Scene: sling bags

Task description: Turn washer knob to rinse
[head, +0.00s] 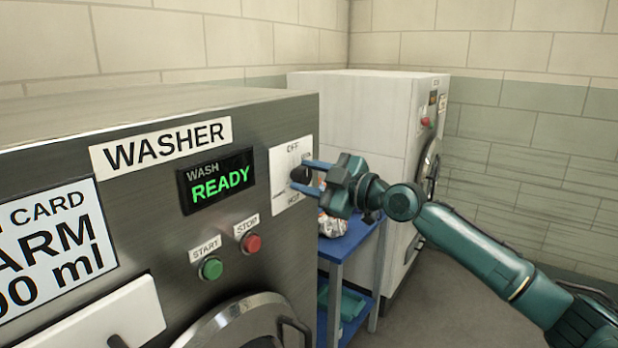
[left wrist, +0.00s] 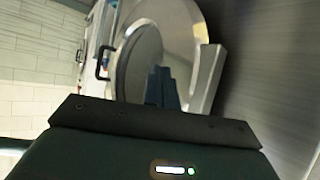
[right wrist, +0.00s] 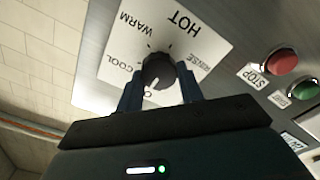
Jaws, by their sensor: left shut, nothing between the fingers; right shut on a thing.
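The black washer knob (right wrist: 157,70) sits on a white dial plate (right wrist: 118,72) with the words COOL, WARM and HOT and a small word at the right too blurred to read surely. My right gripper (head: 308,174) is shut on the knob, a blue finger on each side. The knob's white mark points toward the partly hidden label beginning with O; OFF shows at the plate's top in the head view. The washer display (head: 217,181) reads WASH READY. My left gripper (left wrist: 160,86) is shut and empty before the washer's round door (left wrist: 145,55).
A green start button (head: 211,268) and red stop button (head: 251,243) are left of the dial. A blue shelf cart (head: 345,243) stands beside the washer, with a white machine (head: 350,120) behind it. Floor at the right is clear.

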